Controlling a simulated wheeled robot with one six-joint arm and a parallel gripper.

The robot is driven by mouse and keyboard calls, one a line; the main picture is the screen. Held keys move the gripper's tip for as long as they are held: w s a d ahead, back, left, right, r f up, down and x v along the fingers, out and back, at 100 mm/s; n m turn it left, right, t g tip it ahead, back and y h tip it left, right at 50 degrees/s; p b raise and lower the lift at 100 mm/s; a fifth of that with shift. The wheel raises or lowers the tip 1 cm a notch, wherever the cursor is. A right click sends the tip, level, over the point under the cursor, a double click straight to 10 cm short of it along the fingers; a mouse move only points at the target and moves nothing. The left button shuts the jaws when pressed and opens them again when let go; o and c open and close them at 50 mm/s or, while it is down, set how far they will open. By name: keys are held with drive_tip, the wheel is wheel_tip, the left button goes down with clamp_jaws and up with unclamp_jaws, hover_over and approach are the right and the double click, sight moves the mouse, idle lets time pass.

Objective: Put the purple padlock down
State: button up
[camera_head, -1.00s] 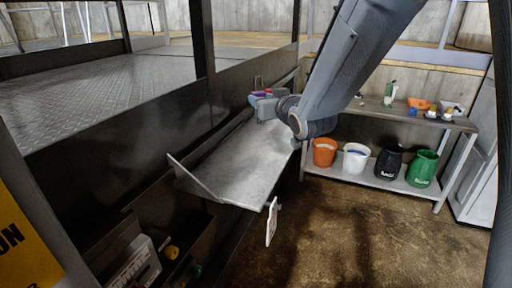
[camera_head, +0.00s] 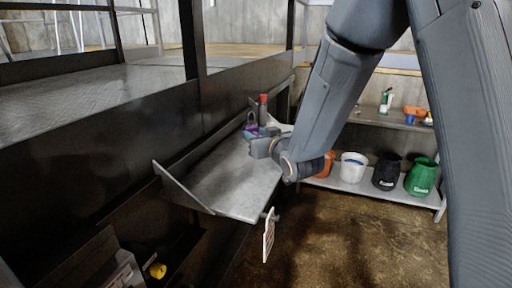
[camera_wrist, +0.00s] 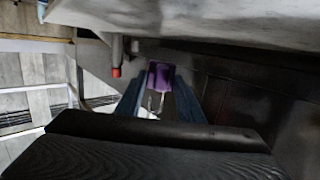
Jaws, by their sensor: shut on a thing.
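The purple padlock (camera_head: 251,133) is at the tip of my gripper (camera_head: 257,136), over the far end of the grey metal shelf (camera_head: 232,178). In the wrist view the padlock's purple body (camera_wrist: 160,76) sits between the two fingers of my gripper (camera_wrist: 160,90), with its pale shackle toward the camera. The fingers are shut on it. I cannot tell whether the padlock touches the shelf. My arm hides part of the shelf's right side.
A red-topped cylinder (camera_head: 263,108) stands close behind the padlock and also shows in the wrist view (camera_wrist: 116,66). The near part of the shelf is clear. A white tag (camera_head: 269,236) hangs at its front corner. A rack (camera_head: 340,184) with buckets stands at right.

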drive_tip(key=shift+f+p, duration=0.45)
drive_tip(key=shift+f, duration=1.8)
drive_tip(key=shift+f, duration=0.1)
drive_tip(key=o, duration=1)
drive_tip(key=shift+c, duration=0.2)
drive_tip(key=shift+d, duration=0.1)
drive_tip(key=b+v, duration=0.1)
drive_tip(key=v, duration=0.9)
drive_tip(key=shift+s+d, duration=0.1)
drive_tip(key=shift+s, duration=0.2)
drive_tip(key=shift+s+d+p, duration=0.3)
drive_tip(key=shift+s+p, duration=0.05)
drive_tip(key=shift+s, duration=0.3)
